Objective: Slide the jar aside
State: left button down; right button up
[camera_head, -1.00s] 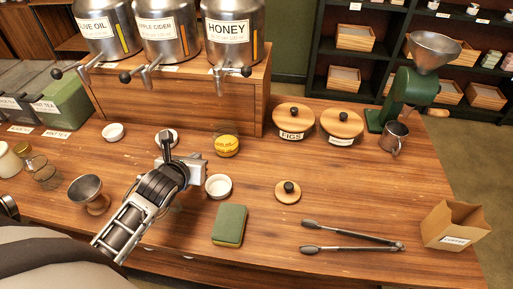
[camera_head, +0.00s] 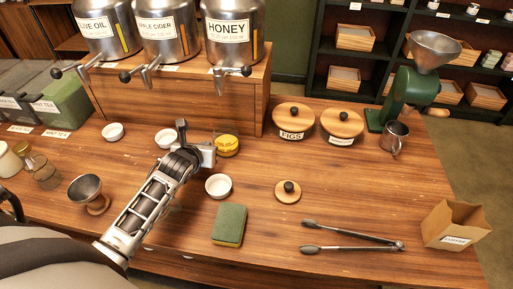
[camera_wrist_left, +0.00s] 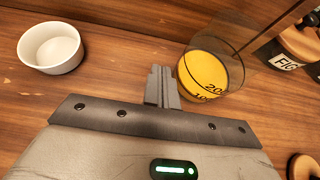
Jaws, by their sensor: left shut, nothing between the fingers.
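The jar (camera_head: 228,147) is a clear glass with yellow contents, standing on the wooden table below and in front of the honey tank. In the left wrist view the jar (camera_wrist_left: 205,75) shows measure marks and stands just right of the fingertips. My left gripper (camera_head: 208,146) is at the jar's left side, low over the table, partly hidden by its own wrist in the head view. In the left wrist view its fingers (camera_wrist_left: 161,84) are shut and empty, very close to the jar; whether they touch it I cannot tell. My right gripper is not in view.
A white bowl (camera_head: 166,138) stands left of the gripper and another white bowl (camera_head: 218,186) in front of the jar. The honey tank (camera_head: 233,35) with its tap is behind. Lidded canisters (camera_head: 294,121) stand right; the table between them and the jar is clear.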

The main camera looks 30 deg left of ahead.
aim_at(216, 143)
pick_arm(q)
jog(key=shift+w+a, duration=0.25)
jog(key=shift+w, duration=0.5)
jog(key=shift+w+d, duration=0.15)
jog(key=shift+d, duration=0.1)
jog(key=shift+w+d, duration=0.15)
jog(key=shift+d, duration=0.4)
jog(key=shift+w+d, duration=0.15)
jog(key=shift+d, duration=0.4)
jog(key=shift+w+d, duration=0.5)
jog(key=shift+d, duration=1.1)
jog(key=shift+w+d, duration=0.55)
jog(key=shift+d, duration=1.05)
jog(key=shift+w+d, duration=0.5)
jog(key=shift+d, duration=1.1)
jog(key=shift+a, duration=0.1)
